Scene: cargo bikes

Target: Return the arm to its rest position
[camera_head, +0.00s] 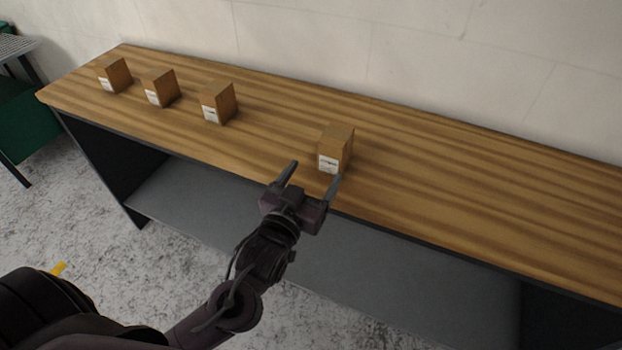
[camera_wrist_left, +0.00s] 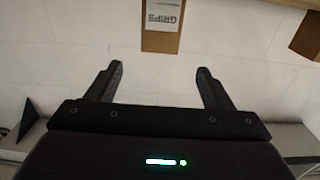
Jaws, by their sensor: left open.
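My left gripper (camera_head: 314,175) is open and empty in the head view, at the front edge of the wooden table. Its two fingers point towards a small brown box with a white label (camera_head: 336,148), which stands upright on the tabletop. In the left wrist view the open fingers (camera_wrist_left: 159,80) show with a bare gap between them. A box with a label reading GRIPS (camera_wrist_left: 161,42) is beyond that gap, apart from the fingers. My left arm reaches in from the lower left. My right gripper is not in view.
Three more brown boxes (camera_head: 218,102) (camera_head: 160,87) (camera_head: 114,74) stand in a row on the left part of the wooden table (camera_head: 470,190). The tabletop right of the nearest box is clear. A grey shelf (camera_head: 400,290) lies below, and a pale wall (camera_head: 420,50) is behind.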

